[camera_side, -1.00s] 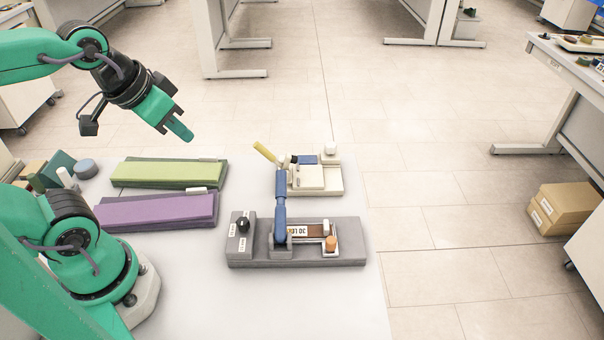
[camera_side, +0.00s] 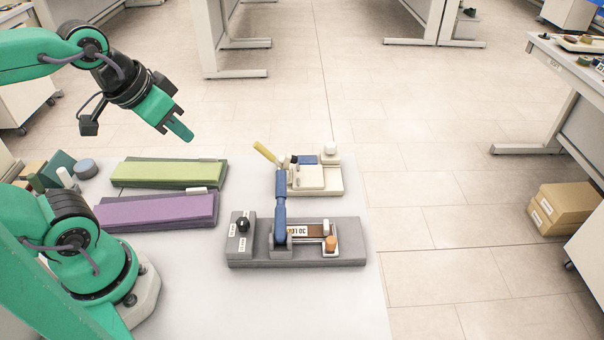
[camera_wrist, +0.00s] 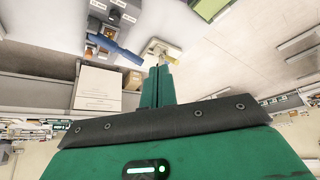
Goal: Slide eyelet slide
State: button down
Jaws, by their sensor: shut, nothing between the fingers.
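My gripper (camera_side: 180,130) is shut and empty, held high above the back left of the white table. In the wrist view its green fingers (camera_wrist: 158,85) lie together. A grey fixture (camera_side: 340,255) stands at the table's right front, with a blue lever (camera_side: 281,205), a black knob (camera_side: 243,224), a brown strip with a white label and an orange-brown knob (camera_side: 330,243). Behind it is a cream fixture (camera_side: 315,183) with a yellow handle (camera_side: 265,152). My gripper is apart from both, to their upper left. I cannot tell which part is the eyelet slide.
A green pad (camera_side: 168,173) and a purple pad (camera_side: 155,210) lie on grey bases left of the fixtures. Small blocks and a grey round piece (camera_side: 86,168) sit at the back left. The table front is clear; its right edge is close to the grey fixture.

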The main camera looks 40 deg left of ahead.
jog(key=c, duration=2.2)
grip_release()
jog(key=c, duration=1.6)
grip_release()
jog(key=shift+w, duration=0.1)
jog(key=shift+o, duration=0.2)
jog(key=g, duration=0.5)
send_near(332, 240)
jog(key=shift+w+a+f, duration=0.25)
jog(key=shift+a+f, duration=0.05)
jog(key=shift+a, duration=0.1)
jog(key=shift+d+f+g, duration=0.3)
jog(key=shift+d+f, duration=0.05)
jog(key=shift+f, duration=0.1)
jog(key=shift+f, duration=3.75)
